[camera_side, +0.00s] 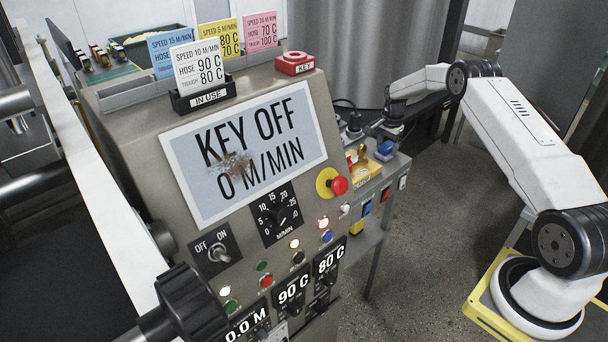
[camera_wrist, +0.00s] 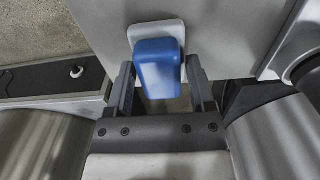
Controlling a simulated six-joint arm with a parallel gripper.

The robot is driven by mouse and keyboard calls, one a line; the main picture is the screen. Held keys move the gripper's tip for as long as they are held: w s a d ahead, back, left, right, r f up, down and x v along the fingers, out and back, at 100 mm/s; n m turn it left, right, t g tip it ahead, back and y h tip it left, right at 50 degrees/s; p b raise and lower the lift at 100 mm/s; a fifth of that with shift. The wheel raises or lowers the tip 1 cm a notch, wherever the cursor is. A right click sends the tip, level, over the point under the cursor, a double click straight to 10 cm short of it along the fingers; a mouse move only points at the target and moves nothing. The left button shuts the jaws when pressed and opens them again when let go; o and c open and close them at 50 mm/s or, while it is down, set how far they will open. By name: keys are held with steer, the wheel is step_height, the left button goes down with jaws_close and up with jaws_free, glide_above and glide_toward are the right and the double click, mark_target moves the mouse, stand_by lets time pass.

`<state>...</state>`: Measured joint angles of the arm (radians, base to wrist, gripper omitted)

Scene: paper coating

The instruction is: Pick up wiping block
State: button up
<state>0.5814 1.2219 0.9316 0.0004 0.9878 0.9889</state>
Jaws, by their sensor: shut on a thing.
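The wiping block, a blue body on a white base, sits between my gripper's fingers in the wrist view (camera_wrist: 158,76). My gripper (camera_wrist: 160,66) is shut on it, with one dark finger at each side. In the side view, the blue block (camera_side: 386,147) shows small beside the control console, just below my gripper (camera_side: 390,131). The white base appears to be at the grey shelf surface; whether it touches or is slightly lifted, I cannot tell.
The console's screen (camera_side: 245,150) reads KEY OFF and carries a brown smudge. A red key box (camera_side: 295,64) and a card holder (camera_side: 205,94) stand on top. A yellow item (camera_side: 363,171) and other small objects share the side shelf near the block.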

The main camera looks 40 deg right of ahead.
mark_target(388, 146)
steer(key=shift+r, duration=0.1)
steer(key=shift+r, duration=1.6)
steer(key=shift+s+a+r, duration=0.15)
steer(key=shift+s+r, duration=0.15)
steer(key=s+a+r, duration=0.6)
steer(key=s+r, duration=0.3)
steer(key=s, duration=0.2)
steer(key=shift+s+a, duration=0.15)
steer(key=shift+s, duration=0.2)
